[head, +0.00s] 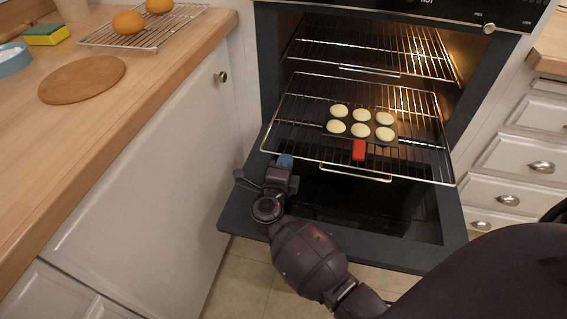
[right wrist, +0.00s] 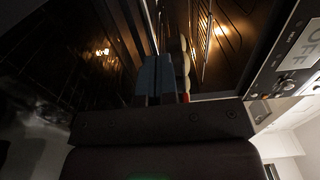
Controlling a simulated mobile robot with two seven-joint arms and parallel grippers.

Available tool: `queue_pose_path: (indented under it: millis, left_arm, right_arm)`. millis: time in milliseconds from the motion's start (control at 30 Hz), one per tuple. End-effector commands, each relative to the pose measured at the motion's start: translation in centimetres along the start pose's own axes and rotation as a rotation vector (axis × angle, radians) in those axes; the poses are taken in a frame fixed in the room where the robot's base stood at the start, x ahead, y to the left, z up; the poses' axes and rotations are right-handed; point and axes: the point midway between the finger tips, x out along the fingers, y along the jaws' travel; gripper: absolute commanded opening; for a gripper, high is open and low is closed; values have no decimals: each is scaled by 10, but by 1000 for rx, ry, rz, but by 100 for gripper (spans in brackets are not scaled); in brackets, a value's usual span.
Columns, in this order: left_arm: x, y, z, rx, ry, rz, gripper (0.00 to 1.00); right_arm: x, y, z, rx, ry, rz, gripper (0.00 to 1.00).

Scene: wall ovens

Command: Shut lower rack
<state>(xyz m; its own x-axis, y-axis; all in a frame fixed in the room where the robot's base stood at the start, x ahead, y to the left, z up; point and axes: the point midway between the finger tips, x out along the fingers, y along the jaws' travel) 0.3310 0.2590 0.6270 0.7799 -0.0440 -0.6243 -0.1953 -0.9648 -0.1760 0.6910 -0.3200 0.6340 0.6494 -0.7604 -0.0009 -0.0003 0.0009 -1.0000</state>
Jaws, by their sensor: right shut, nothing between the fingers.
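The lower rack (head: 418,160) is slid partly out of the oven, over the open oven door (head: 240,215). It carries a dark muffin tray (head: 350,128) with several pale muffins and a red grip (head: 359,150) at its front. My right gripper (head: 285,160) is at the rack's left front corner, above the door. Its blue fingers also show in the right wrist view (right wrist: 155,78), shut and empty. I cannot tell whether they touch the rack. My left gripper is not in view.
The upper rack (head: 370,45) is inside the lit oven, empty. A wooden counter (head: 130,105) on the left holds a cooling rack (head: 145,35) with orange round items, a round board (head: 82,79) and a sponge (head: 46,34). White drawers (head: 520,160) stand on the right.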

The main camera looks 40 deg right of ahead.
Motion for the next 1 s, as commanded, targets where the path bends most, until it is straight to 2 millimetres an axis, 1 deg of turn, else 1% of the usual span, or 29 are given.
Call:
queue_pose_path:
  millis: [267,367,467,567,667,1000]
  left_arm:
    - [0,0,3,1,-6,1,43]
    - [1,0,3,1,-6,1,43]
    - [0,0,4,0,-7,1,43]
    - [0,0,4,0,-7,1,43]
    - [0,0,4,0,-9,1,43]
    - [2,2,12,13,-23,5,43]
  right_arm:
    - [1,0,0,0,0,-1,0]
    - [5,-1,0,0,1,-1,0]
    - [15,-1,0,-1,1,-2,0]
    - [31,-2,0,0,1,-3,0]
    - [53,-2,1,0,1,-3,0]
    - [146,2,0,-3,1,0,0]
